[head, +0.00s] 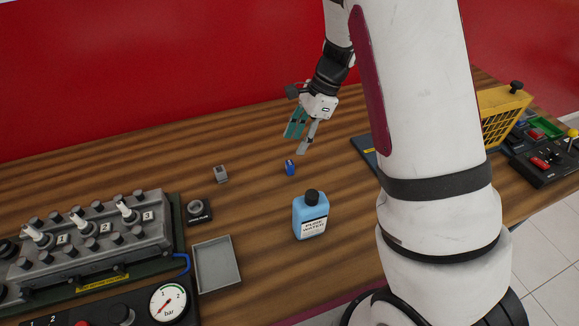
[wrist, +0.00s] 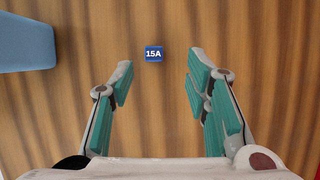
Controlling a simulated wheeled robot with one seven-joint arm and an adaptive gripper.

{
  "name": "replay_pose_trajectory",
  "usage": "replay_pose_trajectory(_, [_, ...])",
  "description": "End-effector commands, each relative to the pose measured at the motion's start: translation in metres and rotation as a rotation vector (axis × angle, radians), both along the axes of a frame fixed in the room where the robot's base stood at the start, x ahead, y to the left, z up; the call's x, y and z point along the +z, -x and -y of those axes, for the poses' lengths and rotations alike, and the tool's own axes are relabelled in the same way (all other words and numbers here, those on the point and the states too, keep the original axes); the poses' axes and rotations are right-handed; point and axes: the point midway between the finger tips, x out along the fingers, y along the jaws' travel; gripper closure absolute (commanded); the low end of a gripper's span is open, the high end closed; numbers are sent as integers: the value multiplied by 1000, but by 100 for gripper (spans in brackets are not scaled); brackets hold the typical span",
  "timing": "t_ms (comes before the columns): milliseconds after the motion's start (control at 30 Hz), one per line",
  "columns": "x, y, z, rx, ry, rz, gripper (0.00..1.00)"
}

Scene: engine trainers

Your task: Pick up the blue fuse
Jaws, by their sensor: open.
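The blue fuse (head: 290,168) stands on the wooden table in the head view, a little below and left of my gripper's fingertips. In the wrist view the blue fuse (wrist: 153,53) shows its top, marked 15A, ahead of the gap between the fingers. My gripper (head: 302,145) is open and empty above the table. In the wrist view my gripper (wrist: 158,68) has its green-padded fingers spread wide, one on each side of the fuse's line. The fuse seems apart from both fingers.
A small grey block (head: 221,174), a black knob-like part (head: 198,210), a grey tray (head: 217,265) and an engine trainer (head: 100,245) lie left.

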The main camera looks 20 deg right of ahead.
Motion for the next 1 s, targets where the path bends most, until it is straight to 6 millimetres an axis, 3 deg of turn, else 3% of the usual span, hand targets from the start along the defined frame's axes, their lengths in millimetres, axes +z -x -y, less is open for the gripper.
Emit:
replay_pose_trajectory(100, [-17,1,-7,2,-1,-2,57])
replay_pose_trajectory(367, [-33,2,-14,2,-1,-1,57])
replay_pose_trajectory(700, [-74,8,-26,1,0,-1,57])
replay_pose_trajectory(1000, [-76,7,-28,1,0,2,59])
